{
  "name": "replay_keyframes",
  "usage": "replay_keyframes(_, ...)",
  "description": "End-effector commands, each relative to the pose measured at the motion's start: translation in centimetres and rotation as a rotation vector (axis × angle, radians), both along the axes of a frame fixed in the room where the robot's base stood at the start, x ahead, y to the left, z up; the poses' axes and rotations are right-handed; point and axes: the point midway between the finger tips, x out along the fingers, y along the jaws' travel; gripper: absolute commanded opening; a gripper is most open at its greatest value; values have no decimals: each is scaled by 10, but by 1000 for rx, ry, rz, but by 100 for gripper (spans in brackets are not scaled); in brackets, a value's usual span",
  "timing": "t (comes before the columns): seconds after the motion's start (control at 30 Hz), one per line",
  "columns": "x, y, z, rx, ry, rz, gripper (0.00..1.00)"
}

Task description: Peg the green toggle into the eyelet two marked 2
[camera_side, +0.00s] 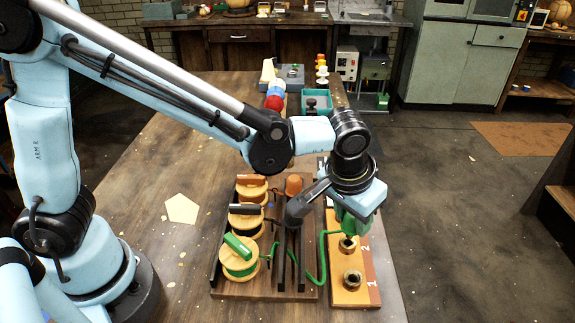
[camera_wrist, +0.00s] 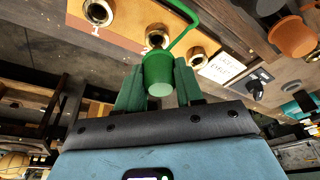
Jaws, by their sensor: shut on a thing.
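The green toggle (camera_wrist: 158,72) is held between the green fingers of my gripper (camera_wrist: 158,85) in the wrist view. A green cord (camera_side: 322,262) runs from the green spool (camera_side: 239,262) towards my gripper (camera_side: 349,230) in the side view. The eyelet board (camera_side: 368,262) has brass eyelets. Eyelet two (camera_side: 348,245), beside the mark 2, is just below my fingertips; it also shows in the wrist view (camera_wrist: 157,35), just beyond the toggle. The toggle looks outside the eyelet, though the exact gap is unclear. Eyelet one (camera_side: 352,280) is empty.
Black-topped (camera_side: 244,209) and orange-brown-topped (camera_side: 252,187) spools stand behind the green one. Dark rails (camera_side: 282,262) and an orange peg (camera_side: 293,185) lie left of the board. Another eyelet (camera_wrist: 196,57) and a white label (camera_wrist: 222,66) show in the wrist view. Table space is free at left.

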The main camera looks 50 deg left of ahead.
Motion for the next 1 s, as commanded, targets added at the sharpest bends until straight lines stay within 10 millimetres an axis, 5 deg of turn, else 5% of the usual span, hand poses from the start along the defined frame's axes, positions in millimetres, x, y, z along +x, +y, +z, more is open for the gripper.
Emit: replay_keyframes(1.0,0,0,-10,0,0,0,10)
